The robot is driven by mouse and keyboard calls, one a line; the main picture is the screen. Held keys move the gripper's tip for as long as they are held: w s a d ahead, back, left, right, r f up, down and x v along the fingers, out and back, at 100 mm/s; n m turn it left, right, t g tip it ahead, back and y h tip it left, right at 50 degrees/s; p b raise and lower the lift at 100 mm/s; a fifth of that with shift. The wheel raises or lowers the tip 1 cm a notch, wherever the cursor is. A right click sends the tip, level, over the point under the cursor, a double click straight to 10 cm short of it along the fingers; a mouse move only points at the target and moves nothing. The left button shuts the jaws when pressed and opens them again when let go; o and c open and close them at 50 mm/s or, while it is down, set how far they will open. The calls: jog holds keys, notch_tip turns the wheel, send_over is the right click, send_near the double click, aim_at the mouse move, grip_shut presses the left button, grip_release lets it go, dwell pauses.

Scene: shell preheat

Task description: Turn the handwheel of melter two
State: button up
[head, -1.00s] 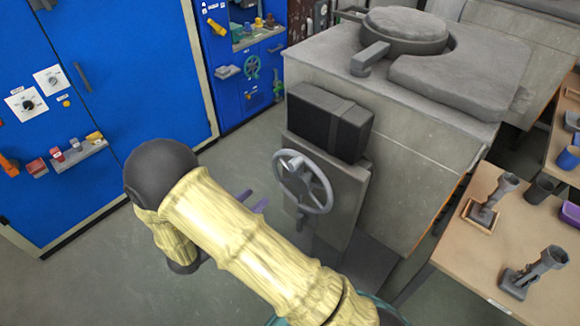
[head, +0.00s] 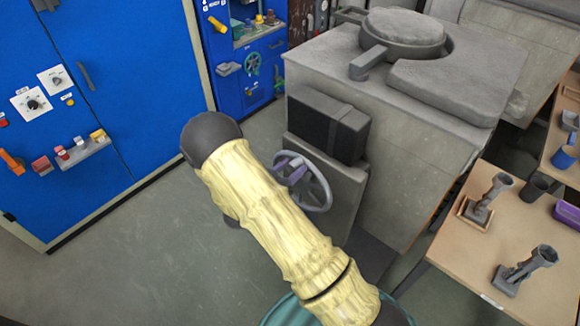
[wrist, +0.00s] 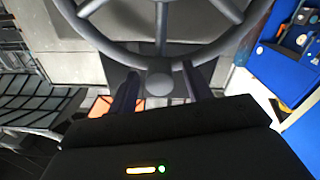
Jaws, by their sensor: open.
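The grey spoked handwheel (head: 325,191) is on the front of the grey melter (head: 420,160), partly hidden behind my arm in the head view. In the wrist view the handwheel (wrist: 215,51) fills the top, with its rim and spokes close to me. My gripper (head: 291,172) is at the wheel, its purple fingers showing against the wheel's left part. In the wrist view my gripper (wrist: 160,80) is open, one finger on each side of the wheel's round grey knob (wrist: 159,84). I cannot tell whether either finger touches the knob.
A black box (head: 327,122) juts out above the wheel. A wooden table (head: 480,262) with grey metal pieces stands at the right. Blue cabinets (head: 110,80) with dials and levers stand at the left. The grey floor (head: 120,255) at the lower left is clear.

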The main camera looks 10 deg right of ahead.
jog(key=shift+c, duration=0.4)
grip_shut()
jog(key=shift+a+f, duration=0.1)
jog(key=shift+s+b, duration=0.1)
jog(key=shift+b, duration=0.2)
